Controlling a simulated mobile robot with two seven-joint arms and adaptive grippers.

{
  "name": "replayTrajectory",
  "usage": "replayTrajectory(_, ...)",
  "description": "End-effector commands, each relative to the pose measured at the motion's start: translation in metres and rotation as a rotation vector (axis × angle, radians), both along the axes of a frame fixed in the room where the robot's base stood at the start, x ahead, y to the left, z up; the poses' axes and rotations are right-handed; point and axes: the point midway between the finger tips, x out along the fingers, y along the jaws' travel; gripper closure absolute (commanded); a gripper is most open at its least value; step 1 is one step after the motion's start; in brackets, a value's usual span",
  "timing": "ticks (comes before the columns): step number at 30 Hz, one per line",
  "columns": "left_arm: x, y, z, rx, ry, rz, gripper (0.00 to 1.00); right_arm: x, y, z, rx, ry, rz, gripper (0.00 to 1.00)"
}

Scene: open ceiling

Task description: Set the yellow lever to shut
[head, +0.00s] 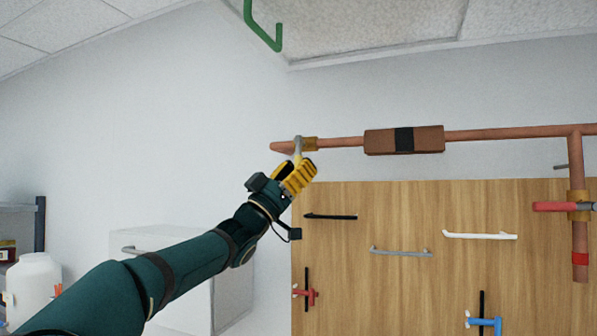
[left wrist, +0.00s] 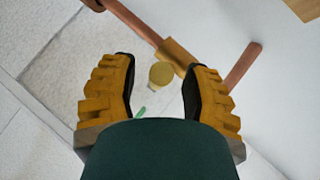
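A brass valve body (head: 310,143) sits near the left end of the copper pipe, with a grey stem piece (head: 298,147) beside it. My left gripper (head: 291,166) is just below this valve, with yellow-padded fingers. In the left wrist view, the brass body (left wrist: 176,56) lies beyond the fingertips. A yellow round piece (left wrist: 161,74), apparently part of the yellow lever, shows between the two fingers. The left gripper (left wrist: 162,82) is open, with a gap on both sides of that piece. The lever's full handle and its angle are hard to tell. My right gripper is out of view.
A copper pipe (head: 490,133) runs along the wall, with a brown block (head: 425,139) on it. A red lever (head: 553,207) is on the vertical pipe. A wooden panel (head: 390,285) with several handles stands below. A green hook (head: 262,35) hangs above.

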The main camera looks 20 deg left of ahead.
Motion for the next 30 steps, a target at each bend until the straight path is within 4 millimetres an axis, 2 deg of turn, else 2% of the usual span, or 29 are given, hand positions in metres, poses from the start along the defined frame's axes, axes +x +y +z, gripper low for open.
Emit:
replayTrajectory(13,-0.004,0.003,-0.009,0.002,0.005,-0.002,0.53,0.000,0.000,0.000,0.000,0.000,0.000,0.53)
replayTrajectory(30,-0.059,0.045,-0.076,0.002,0.005,0.001,0.53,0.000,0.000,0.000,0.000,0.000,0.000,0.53)
